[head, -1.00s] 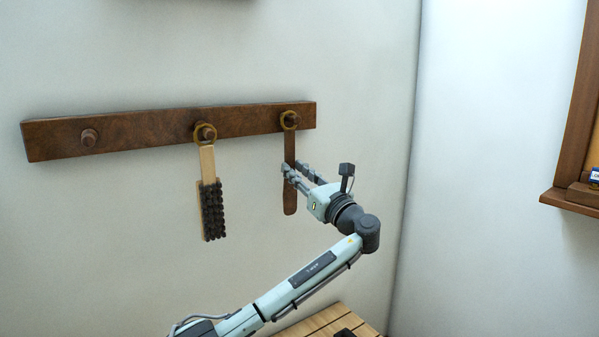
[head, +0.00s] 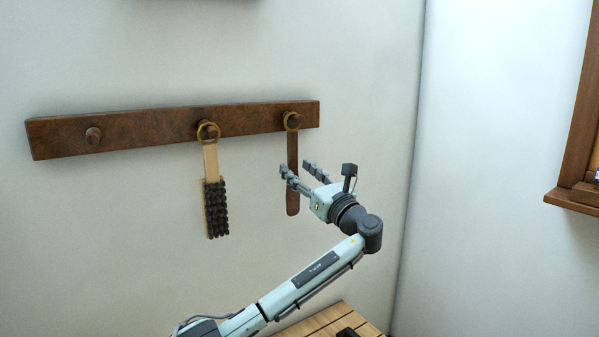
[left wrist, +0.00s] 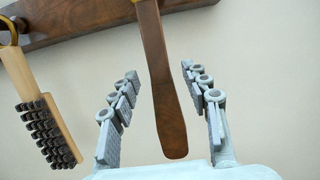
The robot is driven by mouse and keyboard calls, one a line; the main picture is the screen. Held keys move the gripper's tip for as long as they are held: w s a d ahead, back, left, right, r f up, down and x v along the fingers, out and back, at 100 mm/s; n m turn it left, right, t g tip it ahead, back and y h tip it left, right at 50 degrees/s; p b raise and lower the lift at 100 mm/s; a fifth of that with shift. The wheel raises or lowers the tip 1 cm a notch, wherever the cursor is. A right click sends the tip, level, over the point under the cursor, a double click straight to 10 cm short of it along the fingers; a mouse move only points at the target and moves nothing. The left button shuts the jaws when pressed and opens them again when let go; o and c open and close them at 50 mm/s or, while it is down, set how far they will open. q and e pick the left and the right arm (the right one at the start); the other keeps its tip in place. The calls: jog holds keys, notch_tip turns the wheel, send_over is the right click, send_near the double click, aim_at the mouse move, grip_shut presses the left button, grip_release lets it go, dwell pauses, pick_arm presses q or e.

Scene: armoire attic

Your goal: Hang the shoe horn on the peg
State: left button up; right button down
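The shoe horn (head: 292,180) is a long, flat dark brown strip. It hangs upright by its yellow ring (head: 292,121) from the right peg of the brown wall rack (head: 160,130). My left gripper (head: 298,166) is open at the shoe horn's lower half. In the left wrist view the shoe horn (left wrist: 163,80) passes between the two spread fingers, with clear gaps on both sides. Part of it is hidden behind a finger in the head view. My right gripper is not in view.
A brush with dark bristles (head: 216,208) hangs from the middle peg, left of my gripper. The left peg (head: 93,137) is bare. A slatted wooden surface (head: 325,322) is below my arm. A wooden frame (head: 575,160) is on the right wall.

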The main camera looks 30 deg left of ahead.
pick_arm(q)
jog(key=v, duration=1.2)
